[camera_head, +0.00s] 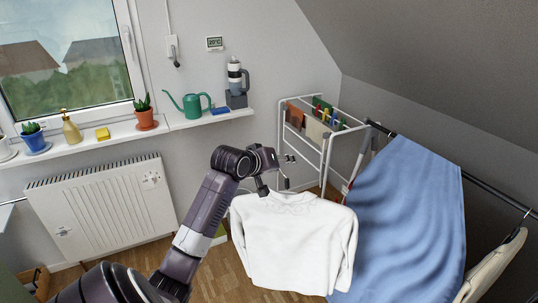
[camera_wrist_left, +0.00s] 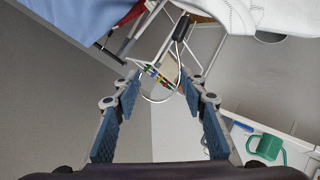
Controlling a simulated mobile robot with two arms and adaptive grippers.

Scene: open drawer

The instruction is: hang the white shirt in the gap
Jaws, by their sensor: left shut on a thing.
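The white shirt (camera_head: 293,240) hangs from a hanger below my left gripper (camera_head: 274,180), off the floor. My left gripper (camera_wrist_left: 160,100) is shut on the hanger, whose thin wire hook (camera_wrist_left: 163,92) shows between the fingers in the left wrist view. The white shirt (camera_wrist_left: 262,15) also shows at the top of that view. A dark rail (camera_head: 488,187) runs along the right. Between the blue cloth (camera_head: 405,220) and a beige garment (camera_head: 492,268) on the rail there is a bare stretch, the gap. My right gripper is not in view.
A white drying rack (camera_head: 325,140) with small coloured cloths stands behind the shirt. The blue cloth is close to the shirt's right sleeve. A windowsill (camera_head: 185,122) with a green watering can (camera_head: 190,104) and pots lies left, above a radiator (camera_head: 105,208).

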